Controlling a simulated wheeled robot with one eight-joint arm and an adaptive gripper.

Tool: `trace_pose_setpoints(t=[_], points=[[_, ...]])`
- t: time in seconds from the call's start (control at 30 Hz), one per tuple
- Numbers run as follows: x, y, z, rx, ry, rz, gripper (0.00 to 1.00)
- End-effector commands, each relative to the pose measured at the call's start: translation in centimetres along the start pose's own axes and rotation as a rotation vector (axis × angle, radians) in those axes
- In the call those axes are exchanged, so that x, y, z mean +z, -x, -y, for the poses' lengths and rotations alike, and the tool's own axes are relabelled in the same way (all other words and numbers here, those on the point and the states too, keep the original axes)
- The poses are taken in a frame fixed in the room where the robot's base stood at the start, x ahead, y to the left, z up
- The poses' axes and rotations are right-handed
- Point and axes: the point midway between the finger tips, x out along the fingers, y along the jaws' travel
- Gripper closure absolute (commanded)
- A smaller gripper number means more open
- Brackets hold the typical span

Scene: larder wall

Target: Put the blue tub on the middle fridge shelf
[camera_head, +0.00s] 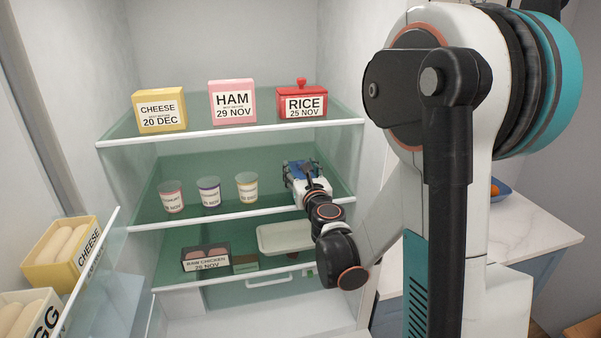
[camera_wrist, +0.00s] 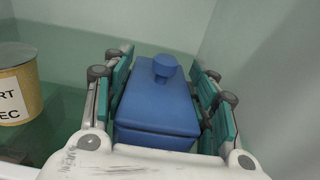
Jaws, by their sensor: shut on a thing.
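The blue tub (camera_wrist: 158,104) has a lid with a round knob and sits between the two fingers of my gripper (camera_wrist: 165,95) in the wrist view. My gripper is shut on its sides. In the head view the tub (camera_head: 299,166) is small and partly hidden by my gripper (camera_head: 302,170), at the right end of the middle fridge shelf (camera_head: 265,212). I cannot tell whether the tub's base touches the shelf.
Several yoghurt pots, one of them (camera_head: 247,187) nearest the tub, stand left on the middle shelf. The top shelf holds cheese (camera_head: 158,110), ham (camera_head: 232,100) and rice (camera_head: 302,102). Below are raw chicken (camera_head: 206,258) and a pale tray (camera_head: 285,238). The fridge wall is close on the right.

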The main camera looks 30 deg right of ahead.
Motion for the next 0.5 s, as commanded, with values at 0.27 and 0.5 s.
trace_pose_setpoints(t=[0.27,0.5], points=[[-0.37,0.00,0.00,0.000,0.000,0.000,0.83],[-0.22,0.00,0.00,0.000,0.000,0.000,0.27]])
